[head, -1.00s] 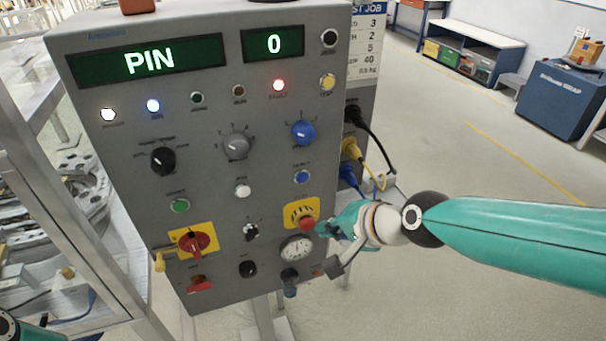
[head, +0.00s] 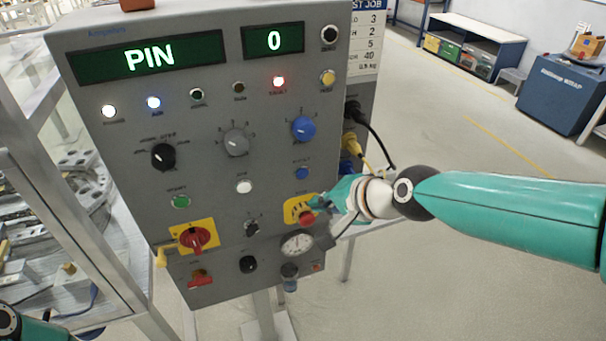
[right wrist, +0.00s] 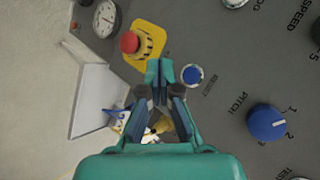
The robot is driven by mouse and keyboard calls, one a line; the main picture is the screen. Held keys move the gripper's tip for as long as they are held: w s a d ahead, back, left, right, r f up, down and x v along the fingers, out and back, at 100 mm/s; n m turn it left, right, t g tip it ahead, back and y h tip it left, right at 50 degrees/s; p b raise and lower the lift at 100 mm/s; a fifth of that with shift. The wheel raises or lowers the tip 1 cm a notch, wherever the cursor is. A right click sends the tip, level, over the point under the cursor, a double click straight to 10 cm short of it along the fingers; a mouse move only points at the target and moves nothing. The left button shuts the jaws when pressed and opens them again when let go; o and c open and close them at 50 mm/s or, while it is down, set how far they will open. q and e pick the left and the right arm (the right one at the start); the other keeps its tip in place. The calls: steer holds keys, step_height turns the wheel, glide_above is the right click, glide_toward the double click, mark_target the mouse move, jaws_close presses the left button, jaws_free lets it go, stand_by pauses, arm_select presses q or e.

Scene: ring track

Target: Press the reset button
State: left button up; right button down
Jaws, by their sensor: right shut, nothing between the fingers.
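The reset button (head: 302,173) is a small blue round button on the right side of the grey control panel. It also shows in the right wrist view (right wrist: 192,75), with the word RESET printed beside it. My right gripper (head: 318,202) is shut and empty, just below and right of the button, near the red emergency stop. In the right wrist view its closed fingertips (right wrist: 159,68) are left of the blue button and seem apart from it; the exact distance to the panel is hard to tell. My left gripper is out of view.
The red emergency stop (head: 306,219) on its yellow plate (right wrist: 152,42) is close beside the fingertips. A larger blue knob (head: 303,128) is above the reset button. A gauge (head: 297,244) sits below. Black and yellow cables (head: 376,133) hang at the panel's right side.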

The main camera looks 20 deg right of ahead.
steer(key=shift+w+a, duration=0.1)
steer(key=shift+w, duration=2.65)
steer(key=shift+w, duration=0.15)
steer(key=shift+w+p, duration=0.25)
steer(key=shift+p, duration=0.05)
steer(key=shift+w+r, duration=0.1)
steer(key=shift+w, duration=0.3)
steer(key=shift+s, duration=0.85)
steer(key=shift+s, duration=2.55)
